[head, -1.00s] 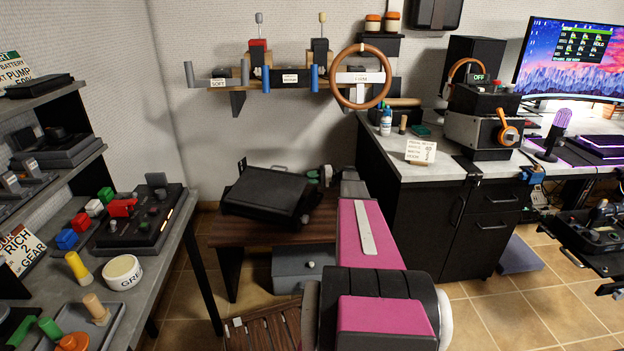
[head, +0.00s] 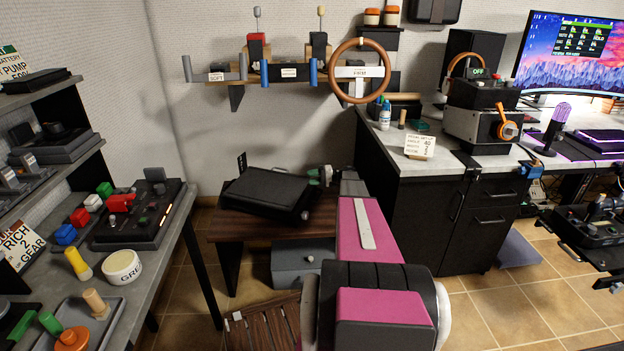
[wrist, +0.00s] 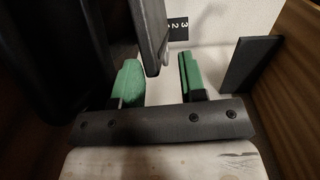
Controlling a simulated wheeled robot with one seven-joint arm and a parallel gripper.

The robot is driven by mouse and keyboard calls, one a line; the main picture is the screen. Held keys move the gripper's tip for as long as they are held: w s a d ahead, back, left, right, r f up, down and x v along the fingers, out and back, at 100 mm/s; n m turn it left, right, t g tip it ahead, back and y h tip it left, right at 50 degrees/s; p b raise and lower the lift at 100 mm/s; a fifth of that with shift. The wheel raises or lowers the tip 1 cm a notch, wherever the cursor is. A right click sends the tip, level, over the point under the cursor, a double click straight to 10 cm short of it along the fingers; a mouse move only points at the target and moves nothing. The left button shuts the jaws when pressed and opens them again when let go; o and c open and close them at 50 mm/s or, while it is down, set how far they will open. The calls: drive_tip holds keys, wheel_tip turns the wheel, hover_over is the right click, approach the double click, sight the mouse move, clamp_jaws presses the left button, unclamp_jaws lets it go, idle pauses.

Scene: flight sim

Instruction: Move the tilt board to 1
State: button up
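The tilt board (head: 268,190) is a black flat panel on the low brown table (head: 270,228) in the head view. It looks tilted. A small dark number tag (head: 242,161) stands behind its left end; the wrist view shows a number plate (wrist: 178,29) with a 3 and a 2, partly hidden. My gripper (head: 322,176) is at the board's right end, mostly hidden behind my own arm. In the wrist view my gripper (wrist: 160,80) has its green fingers apart, with a dark edge, apparently the board's (wrist: 150,35), reaching between them. I cannot tell whether they touch.
A grey box (head: 302,262) sits under the low table. A black cabinet (head: 425,215) stands close on the right, and a cluttered grey shelf (head: 140,275) on the left. A steering wheel (head: 360,72) hangs on the wall above. Tiled floor is open at the lower right.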

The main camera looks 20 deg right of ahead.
drive_tip(key=v, duration=1)
drive_tip(key=shift+d, duration=0.35)
drive_tip(key=shift+s+r, duration=0.1)
drive_tip(key=shift+s, duration=0.1)
